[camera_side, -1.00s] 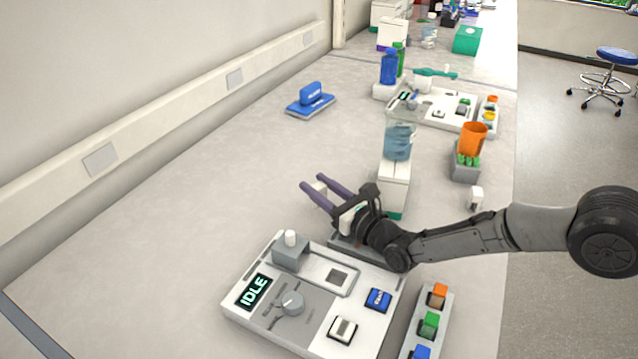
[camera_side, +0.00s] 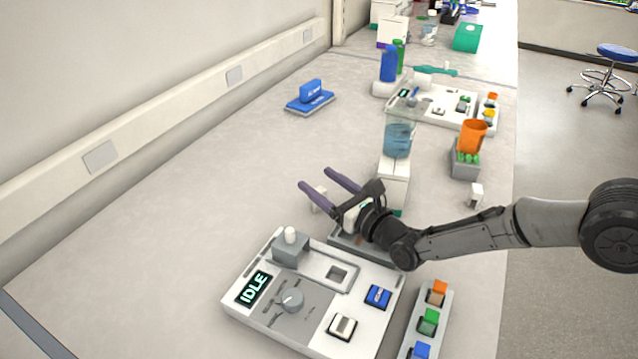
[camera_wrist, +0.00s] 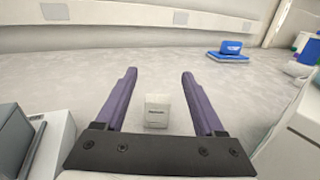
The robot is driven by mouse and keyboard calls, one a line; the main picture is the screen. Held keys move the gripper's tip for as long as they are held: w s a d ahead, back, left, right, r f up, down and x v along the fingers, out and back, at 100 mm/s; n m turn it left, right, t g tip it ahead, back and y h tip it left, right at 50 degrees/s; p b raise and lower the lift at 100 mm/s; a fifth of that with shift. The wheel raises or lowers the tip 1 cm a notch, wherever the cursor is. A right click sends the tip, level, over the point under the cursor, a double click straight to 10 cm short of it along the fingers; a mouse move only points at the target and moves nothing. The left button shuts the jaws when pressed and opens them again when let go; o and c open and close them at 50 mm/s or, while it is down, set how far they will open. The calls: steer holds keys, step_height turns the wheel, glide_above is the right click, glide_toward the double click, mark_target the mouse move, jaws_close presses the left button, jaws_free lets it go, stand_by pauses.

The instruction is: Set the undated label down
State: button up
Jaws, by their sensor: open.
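A small white block with a dark printed line on its face, likely the label (camera_wrist: 157,110), stands upright on the bench in the wrist view. It lies between the two purple fingers of my gripper (camera_wrist: 158,73), with a gap on each side. In the side view my gripper (camera_side: 315,179) is open, low over the bench, and the white block (camera_side: 319,198) shows partly behind the near finger. The print is too small to read.
A white console (camera_side: 318,325) reading IDLE is in front of my gripper. A white stand with a clear water vessel (camera_side: 398,142) is just behind it. A blue stamp-like block on a blue base (camera_side: 310,103) lies farther back. The bench to the left is clear.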

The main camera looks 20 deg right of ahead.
steer(key=shift+s+d+r, duration=0.2)
steer(key=shift+s+r, duration=0.15)
steer(key=shift+s, duration=0.1)
steer(key=shift+s+d+r, duration=0.15)
steer(key=shift+s+r, duration=0.15)
steer(key=shift+s, duration=0.15)
step_height(320, 180, up, 6)
steer(key=shift+f, duration=0.1)
steer(key=s+d+r+n+g+h, duration=0.2)
steer(key=s+d+r+n, duration=0.3)
steer(key=d+n, duration=0.35)
steer(key=s+d+r+n+g+h, duration=0.1)
steer(key=s+d+r+n+g, duration=0.3)
steer(key=d+n, duration=0.45)
steer(key=s+d+f+n+g+h, duration=0.1)
steer(key=s+d+n, duration=0.3)
steer(key=s, duration=0.5)
steer(key=s+d+f+n+g+h, duration=0.1)
steer(key=s+d+n, duration=0.3)
steer(key=s, duration=0.6)
steer(key=s+d+f+n+g+h, duration=0.1)
steer(key=s+d+f+n+g, duration=0.2)
steer(key=s, duration=0.7)
steer(key=d+n, duration=0.2)
steer(key=n, duration=0.1)
steer(key=shift+s+f+n+h, duration=0.25)
steer(key=shift+f+n+h, duration=0.05)
steer(key=shift+h, duration=0.1)
